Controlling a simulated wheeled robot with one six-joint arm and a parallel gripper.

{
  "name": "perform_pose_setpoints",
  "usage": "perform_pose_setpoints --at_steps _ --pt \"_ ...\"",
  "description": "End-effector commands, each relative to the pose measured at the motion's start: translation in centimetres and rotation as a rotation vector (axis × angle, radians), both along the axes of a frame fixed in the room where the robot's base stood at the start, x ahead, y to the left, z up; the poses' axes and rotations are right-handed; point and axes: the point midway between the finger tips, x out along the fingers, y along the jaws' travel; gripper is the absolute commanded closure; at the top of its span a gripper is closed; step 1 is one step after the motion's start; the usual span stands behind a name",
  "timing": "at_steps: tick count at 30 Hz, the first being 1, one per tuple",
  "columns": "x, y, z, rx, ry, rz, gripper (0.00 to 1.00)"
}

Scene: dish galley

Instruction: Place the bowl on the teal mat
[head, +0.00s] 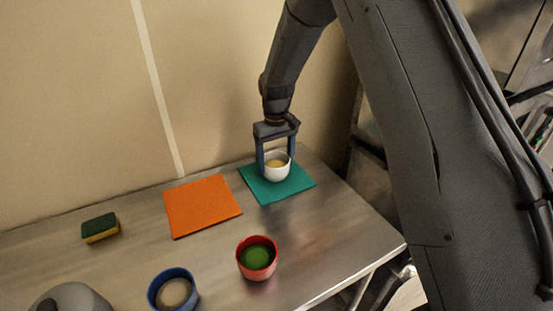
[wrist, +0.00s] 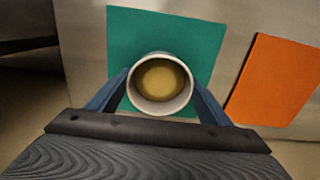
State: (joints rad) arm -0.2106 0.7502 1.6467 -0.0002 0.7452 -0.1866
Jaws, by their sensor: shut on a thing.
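The bowl (head: 277,171) is small and white, with something yellowish inside. It is upright over the teal mat (head: 299,186) at the back right of the metal table. My gripper (head: 277,158) is shut on the bowl, with one blue finger on each side. In the wrist view the bowl (wrist: 160,84) sits between the fingers, with the teal mat (wrist: 190,42) behind it. I cannot tell whether the bowl's base touches the mat.
An orange mat (head: 202,206) lies left of the teal mat. A red cup with green contents (head: 257,258) and a blue cup (head: 173,290) stand nearer the front. A sponge (head: 100,228) lies at left, and a grey rounded object (head: 70,299) shows at the bottom edge.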

Motion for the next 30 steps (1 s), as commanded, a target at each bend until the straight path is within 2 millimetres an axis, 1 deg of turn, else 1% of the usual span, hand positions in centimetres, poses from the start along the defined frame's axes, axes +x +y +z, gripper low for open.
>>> perform_pose_setpoints --at_steps 5,10,11,12,14,23,26,29,30 --pt "0.1 0.0 0.1 0.001 -0.002 0.000 0.67" --pt "0.1 0.0 -0.3 0.000 -0.001 0.000 0.67" --pt "0.0 0.0 -0.4 0.000 0.000 0.000 0.24" --pt "0.0 0.0 -0.3 0.000 0.000 0.000 0.17" --pt "0.0 0.0 -0.3 0.000 0.000 0.000 0.09" --pt "0.0 0.0 -0.2 0.000 -0.001 0.000 0.09" --pt "0.1 0.0 0.4 0.000 -0.003 0.000 0.09" --pt "0.2 0.0 1.5 0.001 -0.004 0.000 0.09" --pt "0.2 0.0 2.2 0.001 -0.005 0.000 0.09"
